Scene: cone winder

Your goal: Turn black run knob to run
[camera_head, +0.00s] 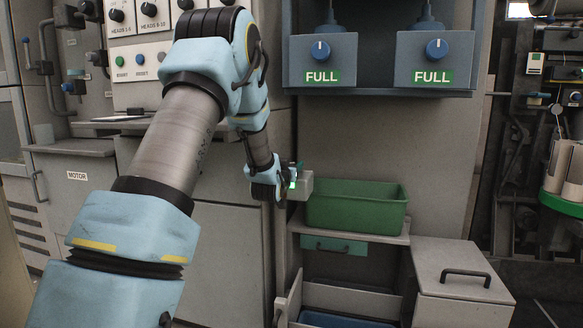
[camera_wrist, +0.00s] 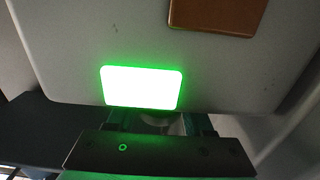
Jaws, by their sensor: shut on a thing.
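A small grey control box (camera_head: 305,186) stands left of the green bin in the head view. Its pale face (camera_wrist: 70,45) fills the upper wrist view, with a bright green lamp (camera_wrist: 141,88) and a brown plate (camera_wrist: 217,14) on it. My gripper (camera_head: 292,180) is at the left side of this box. In the wrist view my gripper (camera_wrist: 160,122) points at the face just below the lamp. Its fingers are shut on a small part there, which fits the run knob. That part is mostly hidden, so its colour and setting cannot be read.
The green bin (camera_head: 355,222) sits on a shelf close to the right of my gripper. A grey cabinet (camera_head: 462,283) with a handle is lower right. Two blue boxes marked FULL (camera_head: 323,60) hang above. The panel with several black knobs (camera_head: 135,38) is upper left.

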